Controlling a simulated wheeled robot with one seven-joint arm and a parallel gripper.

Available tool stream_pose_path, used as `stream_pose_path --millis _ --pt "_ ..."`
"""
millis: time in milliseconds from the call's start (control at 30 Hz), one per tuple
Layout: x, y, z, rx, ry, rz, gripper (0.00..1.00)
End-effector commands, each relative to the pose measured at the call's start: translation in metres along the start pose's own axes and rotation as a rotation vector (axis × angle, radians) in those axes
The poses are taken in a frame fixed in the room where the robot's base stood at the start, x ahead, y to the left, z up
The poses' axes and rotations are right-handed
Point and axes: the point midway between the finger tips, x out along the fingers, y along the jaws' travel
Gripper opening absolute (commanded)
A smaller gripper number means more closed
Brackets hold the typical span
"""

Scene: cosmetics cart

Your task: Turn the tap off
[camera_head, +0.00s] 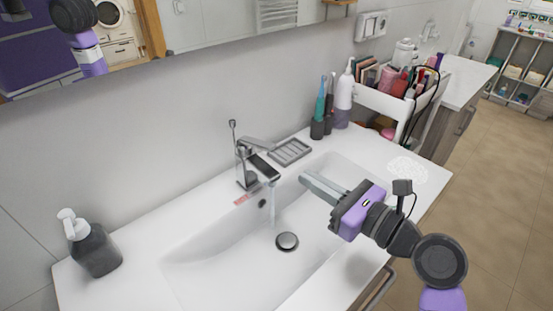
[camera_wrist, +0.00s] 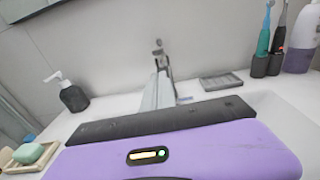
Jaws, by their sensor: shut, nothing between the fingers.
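The chrome tap (camera_head: 245,168) stands at the back edge of the white sink, with a flat lever (camera_head: 257,143) on top that looks raised and a dark spout end pointing over the basin. A faint stream of water (camera_head: 272,203) falls from the spout. My gripper (camera_head: 305,180) is shut and empty, held above the basin to the right of the tap and apart from it. In the wrist view, the shut fingers (camera_wrist: 158,92) point at the tap (camera_wrist: 160,58) and hide its lower part.
A grey soap tray (camera_head: 290,151) lies right of the tap. Toothbrushes in dark cups (camera_head: 318,128) and a tall bottle (camera_head: 345,95) stand farther right. A dark soap dispenser (camera_head: 95,250) stands at the left.

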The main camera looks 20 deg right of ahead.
Motion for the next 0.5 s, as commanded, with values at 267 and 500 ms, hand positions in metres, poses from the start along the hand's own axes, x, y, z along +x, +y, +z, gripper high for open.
stream_pose_path --millis 267,500 --pt "0.004 0.000 0.000 -0.003 -0.001 -0.001 0.00" --pt "0.037 0.000 0.002 -0.003 -0.002 0.001 0.00"
